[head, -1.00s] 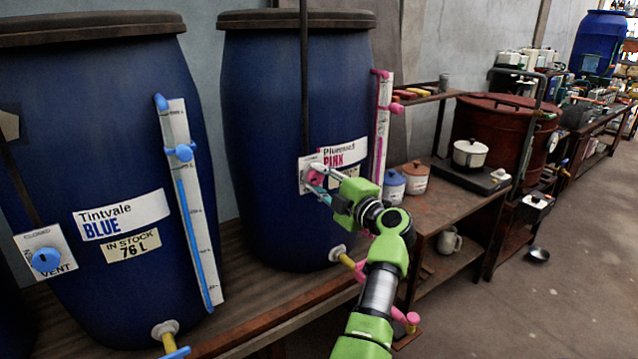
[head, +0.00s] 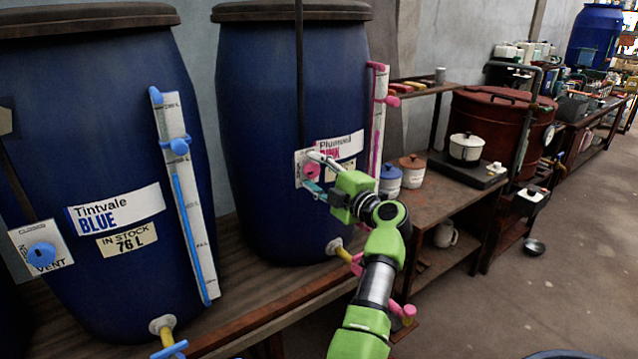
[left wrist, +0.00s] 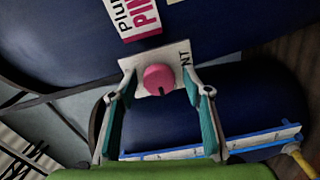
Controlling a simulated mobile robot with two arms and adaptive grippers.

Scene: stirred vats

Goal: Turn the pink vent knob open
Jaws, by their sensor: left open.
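The pink vent knob (head: 311,170) is on a white plate (head: 299,180) on the front of the blue drum labelled Plumvel PINK (head: 270,120). In the left wrist view the round knob (left wrist: 159,79) shows a dark mark at its lower edge, and the letters NT show on its plate (left wrist: 184,62). My left gripper (head: 314,173) is open in front of the plate. In the left wrist view its two fingers (left wrist: 158,88) stand on either side of the knob, with gaps to it. Whether the fingertips reach the plate I cannot tell. My right gripper is not in view.
The Tintvale BLUE drum (head: 100,130) with its blue vent knob (head: 41,256) stands at left. A pink-marked gauge (head: 377,130) is right of my gripper. Jars (head: 412,171) stand on a wooden table at right.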

